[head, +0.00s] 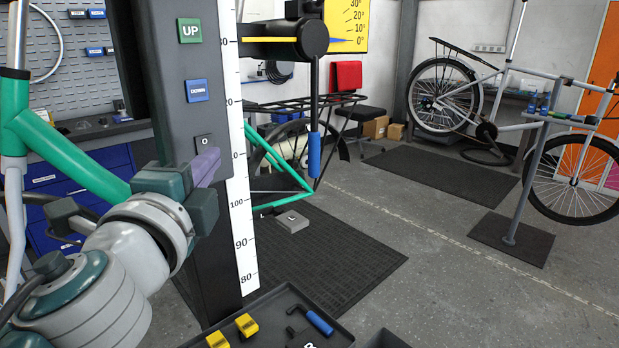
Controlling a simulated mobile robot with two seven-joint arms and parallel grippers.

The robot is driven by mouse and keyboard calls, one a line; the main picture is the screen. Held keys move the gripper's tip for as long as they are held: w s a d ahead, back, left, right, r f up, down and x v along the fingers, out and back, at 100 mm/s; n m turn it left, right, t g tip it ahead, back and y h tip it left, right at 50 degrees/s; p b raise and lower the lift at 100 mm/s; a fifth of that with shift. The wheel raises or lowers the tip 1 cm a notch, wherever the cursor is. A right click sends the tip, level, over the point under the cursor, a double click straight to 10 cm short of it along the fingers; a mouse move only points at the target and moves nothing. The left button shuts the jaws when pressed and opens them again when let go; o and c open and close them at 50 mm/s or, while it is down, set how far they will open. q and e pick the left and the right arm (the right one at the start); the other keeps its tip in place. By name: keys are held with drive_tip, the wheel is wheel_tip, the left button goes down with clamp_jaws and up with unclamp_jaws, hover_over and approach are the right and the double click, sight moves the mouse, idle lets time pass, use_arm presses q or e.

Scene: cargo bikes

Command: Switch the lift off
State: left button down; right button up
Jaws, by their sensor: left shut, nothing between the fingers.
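The lift's dark grey column (170,75) stands left of centre in the head view. It carries a green UP button (189,31), a blue DOWN button (197,90) and, lower, a small dark switch marked O (204,142). My left gripper (206,165) is shut and empty, its purple fingers just below the O switch and in front of the column. I cannot tell whether the fingertips touch the column. The gripper hides the column's face below the switch. My right gripper is not in view.
A white height scale (240,200) runs down the column's right side. A dark tray (275,325) with yellow blocks and a blue-handled tool is at the bottom. A teal bike frame (65,155) is at left. A bike on a stand (535,185) is at right; open floor lies between.

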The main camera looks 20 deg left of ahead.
use_arm(q)
drive_tip(key=b+v, duration=0.1)
drive_tip(key=v, duration=0.5)
drive_tip(key=shift+s+r, duration=0.15)
drive_tip(key=shift+r, duration=0.25)
